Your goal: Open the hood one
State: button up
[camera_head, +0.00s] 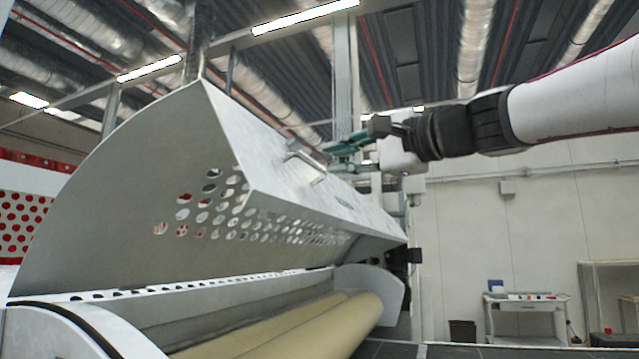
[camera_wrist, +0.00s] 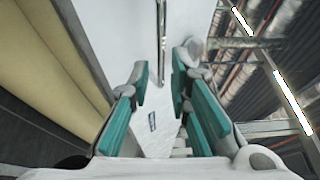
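The hood (camera_head: 230,130) is a large white metal cover with rows of round holes. It is raised, and the beige rollers below it show. Its metal bar handle (camera_head: 308,168) is on the upper front panel. My gripper (camera_head: 335,147) is close to the handle, at its upper right. In the wrist view, my gripper (camera_wrist: 161,80) has its teal-padded fingers apart, with nothing held between them. The handle (camera_wrist: 161,35) lies just beyond the fingertips, in line with the gap. The hood surface (camera_wrist: 118,35) fills the middle of that view. I cannot tell whether a finger touches the handle.
The beige rollers (camera_head: 290,330) lie under the hood, and also at left in the wrist view (camera_wrist: 40,70). A white cart (camera_head: 525,310) stands by the right wall. Pipes and lamps (camera_head: 300,17) run overhead. Open room lies right of the machine.

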aim_at(313, 164)
jog(key=p+x, duration=0.1)
jog(key=x, duration=0.6)
jog(key=shift+w+a+r+p, duration=0.1)
jog(key=shift+w+a+p, duration=0.15)
jog(key=shift+p, duration=0.1)
grip_shut()
